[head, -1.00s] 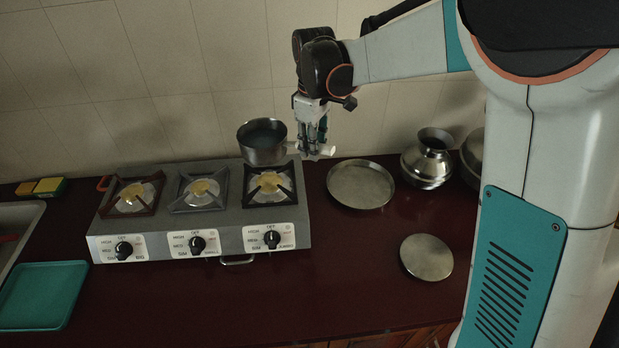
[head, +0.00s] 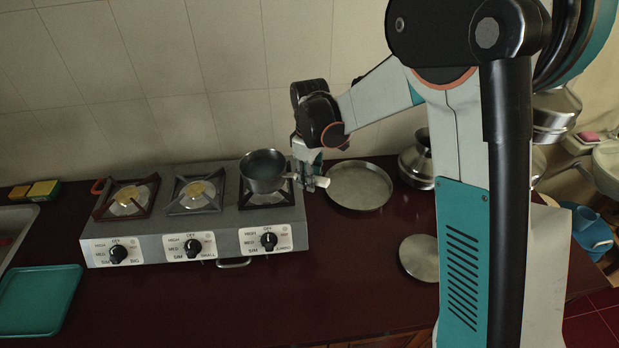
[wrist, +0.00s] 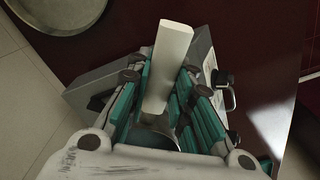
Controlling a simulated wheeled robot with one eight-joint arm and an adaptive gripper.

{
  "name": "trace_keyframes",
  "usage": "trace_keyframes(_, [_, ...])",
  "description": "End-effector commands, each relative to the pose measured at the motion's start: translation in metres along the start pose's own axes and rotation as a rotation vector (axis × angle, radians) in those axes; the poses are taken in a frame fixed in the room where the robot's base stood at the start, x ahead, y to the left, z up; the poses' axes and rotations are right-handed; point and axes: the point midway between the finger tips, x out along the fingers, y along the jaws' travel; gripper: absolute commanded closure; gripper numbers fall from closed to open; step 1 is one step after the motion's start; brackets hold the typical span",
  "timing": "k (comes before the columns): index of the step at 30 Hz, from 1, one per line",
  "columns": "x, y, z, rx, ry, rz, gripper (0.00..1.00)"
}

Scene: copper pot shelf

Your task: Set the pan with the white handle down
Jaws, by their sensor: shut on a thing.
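The pan (head: 262,181) is a small grey metal saucepan with a dark inside. It is upright over the back-left part of the right burner (head: 276,198) of the stove. I cannot tell whether its base touches the burner grate. Its white handle (head: 322,182) points right, and it also shows in the wrist view (wrist: 170,60). My gripper (head: 308,180) is shut on the handle, to the right of the pan. In the wrist view the teal-padded fingers of my gripper (wrist: 165,100) lie on both sides of the handle. The pan body is mostly hidden there.
The grey stove (head: 215,225) has two free burners, the middle one (head: 195,194) and the left one (head: 128,199). A round tray (head: 360,205) lies close right of the handle. A round lid (head: 419,258), a metal pot (head: 415,165) and a teal tray (head: 38,300) are on the counter.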

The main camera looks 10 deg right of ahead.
Motion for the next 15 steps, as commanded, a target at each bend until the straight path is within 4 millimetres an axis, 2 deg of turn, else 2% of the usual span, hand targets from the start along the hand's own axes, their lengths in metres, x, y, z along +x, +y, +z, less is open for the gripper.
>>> trace_keyframes(5, [-0.0007, -0.0002, 0.0002, 0.0, -0.001, 0.0, 1.0])
trace_keyframes(6, [0.0002, -0.0002, 0.0004, 0.0, -0.002, 0.0, 0.77])
trace_keyframes(9, [-0.0001, -0.0002, 0.0004, 0.0, -0.002, 0.0, 0.59])
trace_keyframes(15, [-0.0003, -0.0002, 0.0005, 0.0, -0.001, 0.0, 0.59])
